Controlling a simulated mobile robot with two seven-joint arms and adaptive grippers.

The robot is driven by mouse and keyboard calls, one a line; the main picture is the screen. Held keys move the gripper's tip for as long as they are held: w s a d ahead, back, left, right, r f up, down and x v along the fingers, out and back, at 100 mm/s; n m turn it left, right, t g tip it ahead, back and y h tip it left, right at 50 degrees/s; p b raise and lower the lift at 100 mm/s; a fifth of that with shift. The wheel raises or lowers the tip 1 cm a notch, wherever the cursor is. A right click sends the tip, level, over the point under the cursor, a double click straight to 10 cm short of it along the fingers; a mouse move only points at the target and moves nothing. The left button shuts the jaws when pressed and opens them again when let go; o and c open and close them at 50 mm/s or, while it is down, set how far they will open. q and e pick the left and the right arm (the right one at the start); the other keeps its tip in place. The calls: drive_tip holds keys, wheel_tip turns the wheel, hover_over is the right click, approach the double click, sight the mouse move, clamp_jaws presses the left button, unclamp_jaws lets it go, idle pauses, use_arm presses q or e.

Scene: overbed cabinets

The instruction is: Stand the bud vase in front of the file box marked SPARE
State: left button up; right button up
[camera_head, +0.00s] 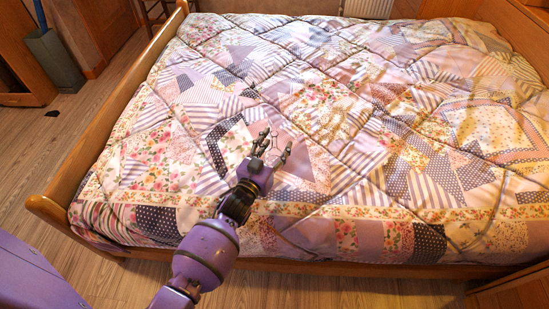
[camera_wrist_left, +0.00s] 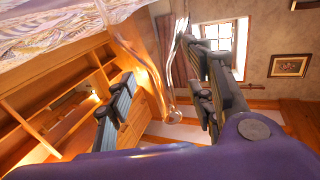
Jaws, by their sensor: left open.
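My right gripper is not in view.
The bed (camera_head: 340,110) with a patchwork quilt fills most of the head view; its wooden frame (camera_head: 110,112) runs along the left. Open wood floor (camera_head: 50,150) lies left of it. The wrist view shows empty-looking wooden shelves (camera_wrist_left: 50,95), a window (camera_wrist_left: 222,38) and a framed picture (camera_wrist_left: 289,66).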

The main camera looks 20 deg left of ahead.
use_arm(q)
drive_tip(key=shift+c, duration=0.4)
clamp_jaws()
